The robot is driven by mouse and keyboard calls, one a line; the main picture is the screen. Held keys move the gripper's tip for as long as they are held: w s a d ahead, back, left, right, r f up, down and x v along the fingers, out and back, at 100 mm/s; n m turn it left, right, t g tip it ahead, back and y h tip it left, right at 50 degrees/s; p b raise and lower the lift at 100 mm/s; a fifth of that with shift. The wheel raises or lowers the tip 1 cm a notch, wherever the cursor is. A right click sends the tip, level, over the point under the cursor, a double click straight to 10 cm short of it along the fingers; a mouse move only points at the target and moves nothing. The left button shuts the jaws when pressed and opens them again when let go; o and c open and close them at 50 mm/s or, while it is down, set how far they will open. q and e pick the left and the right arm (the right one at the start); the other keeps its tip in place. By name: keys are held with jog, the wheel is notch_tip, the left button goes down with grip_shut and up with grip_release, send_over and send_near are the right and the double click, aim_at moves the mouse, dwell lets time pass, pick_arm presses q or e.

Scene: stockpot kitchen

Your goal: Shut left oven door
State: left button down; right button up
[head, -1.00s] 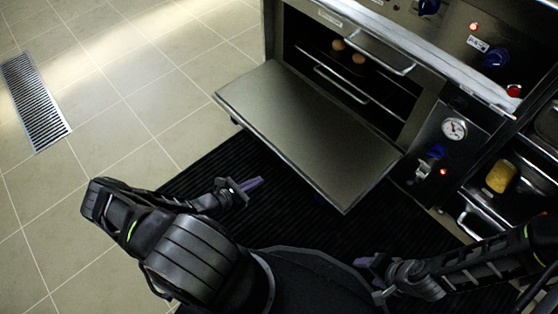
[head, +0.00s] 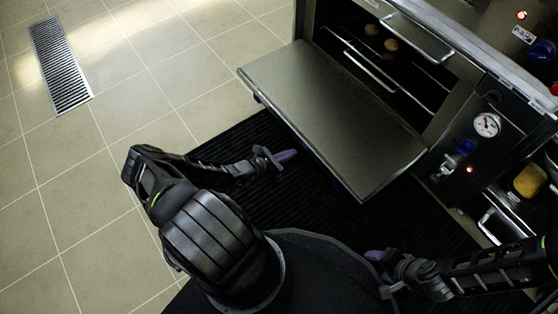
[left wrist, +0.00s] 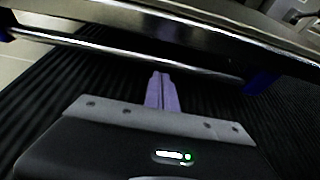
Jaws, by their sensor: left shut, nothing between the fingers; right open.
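The left oven door (head: 335,118) is a flat steel panel hanging open, folded down to about level, in front of the oven's dark opening (head: 385,62). My left gripper (head: 288,155) is shut and empty, low beside the door's front edge and over the black mat. In the left wrist view its purple fingers (left wrist: 161,92) are together, below a bar-like steel edge with blue end pieces, which looks like the door's handle (left wrist: 130,52). I cannot tell whether they touch it. My right gripper (head: 378,268) is open and empty, near the bottom right, away from the door.
Round brown items (head: 390,44) sit on a rack inside the oven. A gauge (head: 487,125) and blue knob are right of the opening. A yellow item (head: 530,180) lies further right. A ribbed black mat (head: 235,145) covers the floor before the oven; tiled floor at left is clear.

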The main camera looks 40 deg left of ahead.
pick_arm(q)
jog(key=shift+f+b+x, duration=0.2)
jog(key=shift+b+x, duration=0.1)
jog(key=shift+x, duration=0.85)
jog(key=shift+s+r, duration=0.2)
jog(key=shift+r, duration=2.1)
pick_arm(e)
jog(key=shift+w+f, duration=0.1)
jog(key=shift+f, duration=0.35)
pick_arm(q)
jog(key=shift+r+p, duration=0.1)
jog(key=shift+p, duration=0.2)
pick_arm(e)
jog(key=shift+r, duration=0.1)
